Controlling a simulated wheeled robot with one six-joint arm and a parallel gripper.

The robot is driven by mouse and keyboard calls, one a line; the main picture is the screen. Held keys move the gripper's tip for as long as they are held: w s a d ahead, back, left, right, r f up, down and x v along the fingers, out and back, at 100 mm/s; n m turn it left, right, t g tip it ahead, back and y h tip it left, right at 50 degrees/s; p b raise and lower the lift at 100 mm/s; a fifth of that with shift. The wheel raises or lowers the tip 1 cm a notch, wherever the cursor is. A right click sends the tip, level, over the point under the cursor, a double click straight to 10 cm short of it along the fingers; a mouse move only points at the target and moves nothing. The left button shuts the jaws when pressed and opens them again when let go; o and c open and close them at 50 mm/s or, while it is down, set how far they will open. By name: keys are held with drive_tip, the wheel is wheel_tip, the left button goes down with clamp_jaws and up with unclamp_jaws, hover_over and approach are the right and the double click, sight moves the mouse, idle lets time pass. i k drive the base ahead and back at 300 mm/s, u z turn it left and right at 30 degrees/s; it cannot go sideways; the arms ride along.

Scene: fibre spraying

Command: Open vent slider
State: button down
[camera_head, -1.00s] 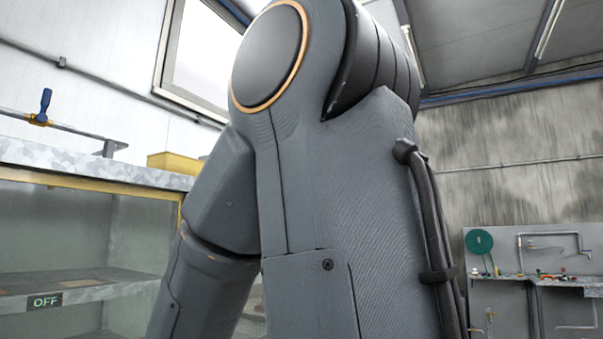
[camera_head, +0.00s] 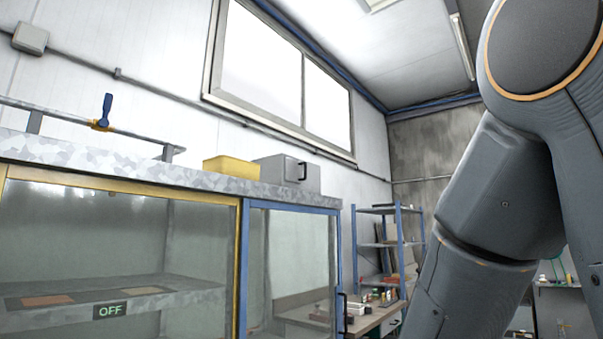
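No part clearly marked as a vent slider can be made out. A glass-fronted cabinet (camera_head: 243,240) stands at the left, with a yellow-framed pane and a blue-framed pane side by side. A pipe with a blue-handled valve (camera_head: 103,114) runs above the cabinet top; I cannot tell whether it belongs to the vent. A green-lettered OFF sign (camera_head: 110,311) shows on the shelf behind the yellow-framed glass. My arm fills the right side of the view. My gripper is outside the picture.
A yellow box (camera_head: 230,166) and a grey case (camera_head: 288,175) sit on the cabinet's speckled top. A workbench (camera_head: 370,318) with bottles and a blue shelf rack (camera_head: 388,238) stand further back. A long window (camera_head: 280,75) is high in the wall.

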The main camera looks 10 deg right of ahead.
sight(293, 168)
drive_tip(key=z, duration=0.4)
drive_tip(key=i, duration=1.5)
drive_tip(key=z, duration=0.15)
